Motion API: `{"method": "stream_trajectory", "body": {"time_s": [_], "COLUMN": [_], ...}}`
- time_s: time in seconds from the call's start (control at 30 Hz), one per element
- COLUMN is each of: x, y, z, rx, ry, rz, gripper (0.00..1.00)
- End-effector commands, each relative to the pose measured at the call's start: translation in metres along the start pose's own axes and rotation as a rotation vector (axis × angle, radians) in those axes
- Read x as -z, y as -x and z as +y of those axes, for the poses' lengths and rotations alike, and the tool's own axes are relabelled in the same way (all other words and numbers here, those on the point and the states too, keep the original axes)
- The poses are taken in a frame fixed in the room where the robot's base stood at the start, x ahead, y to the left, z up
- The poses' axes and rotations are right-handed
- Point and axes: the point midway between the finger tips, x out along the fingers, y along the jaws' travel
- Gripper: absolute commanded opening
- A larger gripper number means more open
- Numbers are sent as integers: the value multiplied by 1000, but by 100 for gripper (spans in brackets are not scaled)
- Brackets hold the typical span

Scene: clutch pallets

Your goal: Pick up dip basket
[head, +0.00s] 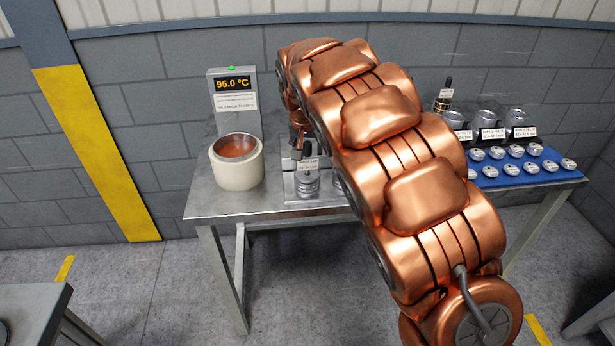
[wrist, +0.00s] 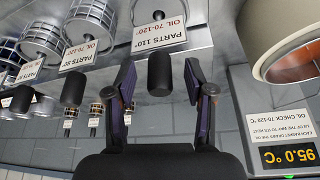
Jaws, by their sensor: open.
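In the wrist view, which looks upside down, the two dark fingers of my gripper (wrist: 159,78) stand apart. A black upright handle (wrist: 160,69) shows between them, with a gap on either side. Just beyond it is a label (wrist: 159,31) reading "PARTS 110°, OIL 70-120°"; the basket behind it is mostly cut off by the frame. More wire dip baskets (wrist: 92,18) with labels and black handles stand to the left. In the head view a labelled metal basket (head: 307,185) stands on the bench beside my arm, which hides the others and most of the gripper.
A cream oil pot (head: 237,173) stands left on the metal bench (head: 204,205), before a display (head: 233,84) reading 95.0 °C. Right of my arm, a blue tray (head: 510,176) holds several round metal parts, with labelled metal containers (head: 487,120) behind. A wall closes the back.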

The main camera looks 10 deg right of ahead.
Motion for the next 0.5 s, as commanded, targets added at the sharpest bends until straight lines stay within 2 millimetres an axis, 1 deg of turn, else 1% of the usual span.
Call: {"method": "stream_trajectory", "body": {"time_s": [0.03,0.07,0.5], "x": [0,0,0], "y": [0,0,0], "z": [0,0,0], "rx": [0,0,0], "ry": [0,0,0], "rz": [0,0,-1], "gripper": [53,51,5]}}
